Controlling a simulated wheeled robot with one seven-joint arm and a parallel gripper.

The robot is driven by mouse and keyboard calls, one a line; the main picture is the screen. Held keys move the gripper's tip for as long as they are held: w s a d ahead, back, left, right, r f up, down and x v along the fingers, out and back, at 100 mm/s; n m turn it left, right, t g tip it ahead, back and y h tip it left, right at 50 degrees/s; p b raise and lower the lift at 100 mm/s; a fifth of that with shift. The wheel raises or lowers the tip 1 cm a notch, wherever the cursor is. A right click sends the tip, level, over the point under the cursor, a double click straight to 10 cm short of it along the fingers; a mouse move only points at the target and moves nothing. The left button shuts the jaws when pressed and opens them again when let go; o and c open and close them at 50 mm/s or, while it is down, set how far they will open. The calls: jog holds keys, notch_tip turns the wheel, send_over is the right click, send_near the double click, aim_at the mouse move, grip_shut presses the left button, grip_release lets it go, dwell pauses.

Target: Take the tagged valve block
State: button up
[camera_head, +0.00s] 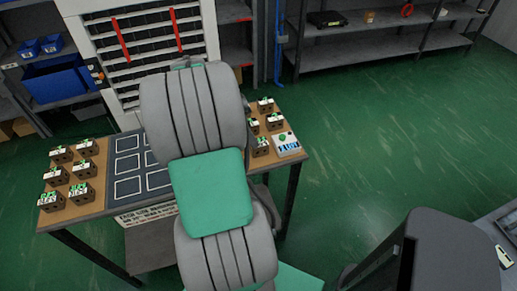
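Several dark valve blocks with green tops stand on the left end of the table, among them a front-left block (51,200) and a front-right block (82,194); both show pale markings. More blocks stand on the right end, such as a back block (265,106) and a front block (261,147). I cannot tell which block is tagged. A pale box (287,145) with blue lettering and a green knob sits at the right front corner. My grey and green arm covers the table's middle. My gripper is not in view.
The table (104,209) has a dark panel (125,163) with white-outlined rectangles. A cabinet (146,48) stands behind it. Blue bins (61,77) are at left, shelves (384,41) at the back. The green floor (385,135) to the right is clear.

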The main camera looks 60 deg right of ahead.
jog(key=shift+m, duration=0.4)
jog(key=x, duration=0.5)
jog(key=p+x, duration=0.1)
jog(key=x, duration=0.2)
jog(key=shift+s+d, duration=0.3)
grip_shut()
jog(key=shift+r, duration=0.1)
